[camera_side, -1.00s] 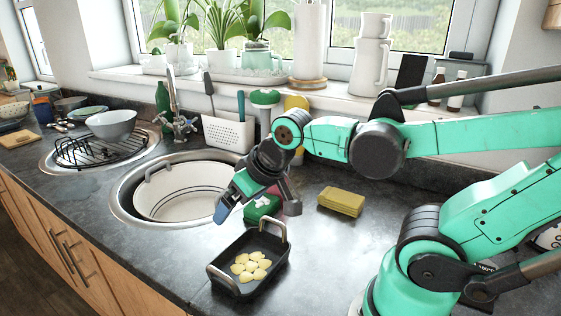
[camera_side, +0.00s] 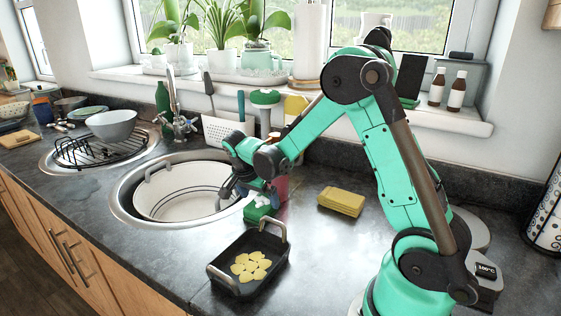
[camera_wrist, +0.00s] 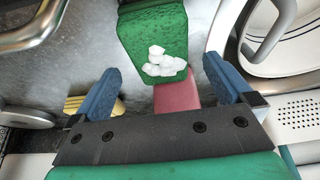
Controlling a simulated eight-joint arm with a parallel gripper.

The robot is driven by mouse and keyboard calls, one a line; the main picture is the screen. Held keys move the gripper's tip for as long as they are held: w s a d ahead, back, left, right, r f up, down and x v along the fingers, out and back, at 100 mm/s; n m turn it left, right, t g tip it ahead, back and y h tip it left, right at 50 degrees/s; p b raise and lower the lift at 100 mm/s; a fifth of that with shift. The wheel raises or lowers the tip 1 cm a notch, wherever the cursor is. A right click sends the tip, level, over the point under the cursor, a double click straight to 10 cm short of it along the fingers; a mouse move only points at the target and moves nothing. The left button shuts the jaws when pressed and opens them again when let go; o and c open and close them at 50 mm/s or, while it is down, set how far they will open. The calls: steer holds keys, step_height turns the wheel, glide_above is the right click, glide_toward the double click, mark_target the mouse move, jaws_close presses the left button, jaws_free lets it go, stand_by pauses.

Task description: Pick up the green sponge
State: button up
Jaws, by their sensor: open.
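The green sponge (camera_side: 262,208) lies on the dark counter just right of the round sink, partly hidden by my gripper (camera_side: 252,192) in the side view. In the wrist view the green sponge (camera_wrist: 140,32) is at top centre, with several white lumps on its near end. My gripper (camera_wrist: 162,65) is open there, with one blue finger to the left of the sponge's near end and one to the right. Nothing is held between the fingers. Whether the fingers have reached the sponge's height is hard to tell.
A pink object (camera_wrist: 178,95) lies close by the sponge's near end. Yellow sponges (camera_side: 341,202) are stacked to the right. A black tray (camera_side: 222,282) with yellow pieces stands in front. The sink (camera_side: 125,205) holds a white tub (camera_side: 180,205). A white caddy (camera_side: 226,133) stands behind.

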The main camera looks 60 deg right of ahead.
mark_target(262, 202)
steer(key=shift+x, duration=1.9)
steer(key=c, duration=1.3)
steer(key=shift+r, duration=0.1)
steer(key=shift+r, duration=0.45)
steer(key=r, duration=0.1)
steer(key=s+r, duration=0.1)
steer(key=shift+r, duration=0.3)
steer(key=s, duration=1.7)
